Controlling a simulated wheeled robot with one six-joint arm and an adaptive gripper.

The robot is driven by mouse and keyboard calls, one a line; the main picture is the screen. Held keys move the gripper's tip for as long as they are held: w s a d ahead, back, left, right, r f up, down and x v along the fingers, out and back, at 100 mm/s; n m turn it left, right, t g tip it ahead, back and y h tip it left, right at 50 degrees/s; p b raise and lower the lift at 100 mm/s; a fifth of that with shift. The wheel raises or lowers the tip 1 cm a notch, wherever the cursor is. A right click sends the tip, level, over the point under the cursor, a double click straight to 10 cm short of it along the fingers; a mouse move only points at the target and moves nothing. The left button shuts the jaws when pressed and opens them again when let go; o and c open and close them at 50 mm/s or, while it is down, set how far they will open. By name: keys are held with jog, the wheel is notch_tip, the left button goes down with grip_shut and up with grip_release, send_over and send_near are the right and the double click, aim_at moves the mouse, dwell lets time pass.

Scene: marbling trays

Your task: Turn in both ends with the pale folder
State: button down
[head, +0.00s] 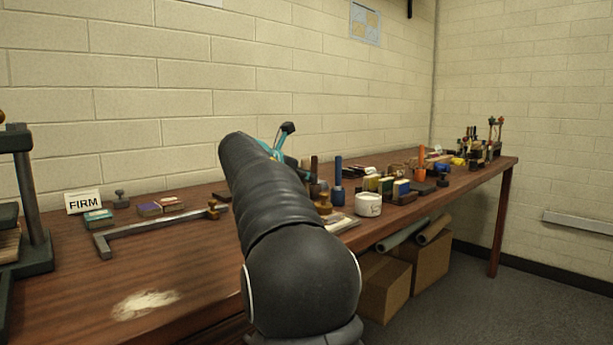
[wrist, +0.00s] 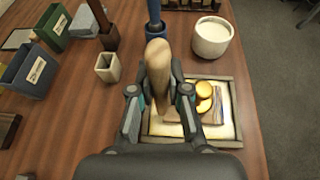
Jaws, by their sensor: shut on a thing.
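In the wrist view my gripper (wrist: 159,96) is shut on a pale tan, round-ended stick, which looks like the pale folder (wrist: 157,62). Just beyond and to the right lies a shallow framed tray (wrist: 232,90) with a cream surface. Whether the folder touches this piece is unclear. In the head view my arm hides most of my gripper, and the tray (head: 345,224) shows only partly.
A white pot (wrist: 211,37) stands behind the tray, with a blue-handled tool (wrist: 155,14) beside it. A beige square cup (wrist: 108,67), blue box (wrist: 30,75) and green box (wrist: 52,27) stand left.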

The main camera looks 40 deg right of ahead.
jog(key=shift+d+p, duration=0.35)
jog(key=shift+d, duration=0.05)
jog(key=shift+d+p, duration=0.3)
jog(key=shift+d, duration=0.05)
jog(key=shift+d, duration=0.2)
dwell(0.5)
jog(key=shift+w+d, duration=0.1)
jog(key=shift+d, duration=0.1)
jog(key=shift+d, duration=0.15)
dwell(0.4)
jog(key=shift+d, duration=0.3)
jog(key=shift+d, duration=0.1)
dwell(0.3)
jog(key=shift+w+d, duration=0.1)
jog(key=shift+d, duration=0.2)
